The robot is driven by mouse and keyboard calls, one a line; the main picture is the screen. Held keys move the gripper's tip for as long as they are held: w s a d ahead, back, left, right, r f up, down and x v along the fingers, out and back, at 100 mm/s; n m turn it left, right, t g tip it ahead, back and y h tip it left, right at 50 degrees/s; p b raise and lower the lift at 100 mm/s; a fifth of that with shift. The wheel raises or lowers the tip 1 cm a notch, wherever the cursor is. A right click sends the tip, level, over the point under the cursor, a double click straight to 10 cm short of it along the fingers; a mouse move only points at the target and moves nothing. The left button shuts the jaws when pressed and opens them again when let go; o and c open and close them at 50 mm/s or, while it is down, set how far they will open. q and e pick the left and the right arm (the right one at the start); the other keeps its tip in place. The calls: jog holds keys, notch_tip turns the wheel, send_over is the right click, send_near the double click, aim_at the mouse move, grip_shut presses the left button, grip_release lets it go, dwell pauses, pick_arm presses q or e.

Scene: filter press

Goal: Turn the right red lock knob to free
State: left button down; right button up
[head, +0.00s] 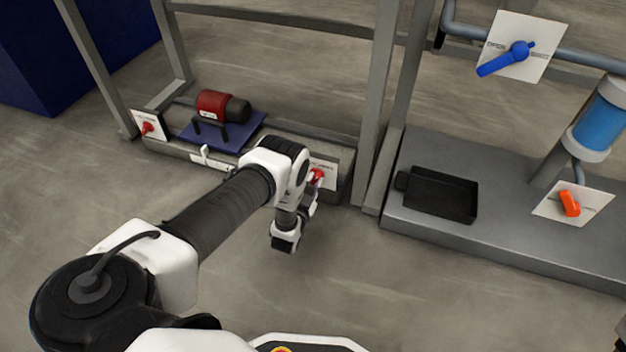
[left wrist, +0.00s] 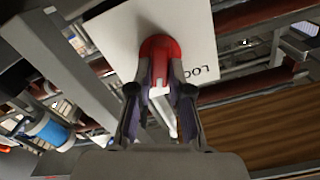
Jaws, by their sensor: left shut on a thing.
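The right red lock knob (head: 317,176) sits on a white label plate (head: 328,170) at the right end of the low skid. In the left wrist view the red knob (left wrist: 158,46) stands out from its plate (left wrist: 115,35), with a pale bar along its front. Part of a label starting "LOC" shows beside it. My left gripper (head: 309,190) is at the knob, its two dark fingers (left wrist: 160,85) on either side and shut on it. The gripper partly hides the knob in the head view.
The left red knob (head: 147,127) is on another plate at the skid's far end. A red motor (head: 213,104) sits between. Grey frame posts (head: 379,110) rise just right of my gripper. A black tray (head: 442,197), an orange handle (head: 570,203) and a blue valve handle (head: 507,58) are farther right.

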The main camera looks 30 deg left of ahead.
pick_arm(q)
jog(key=shift+m+p, duration=0.35)
jog(key=shift+m, duration=0.75)
jog(key=c, duration=1.1)
grip_release()
jog(key=shift+d, duration=0.1)
jog(key=v, duration=1.2)
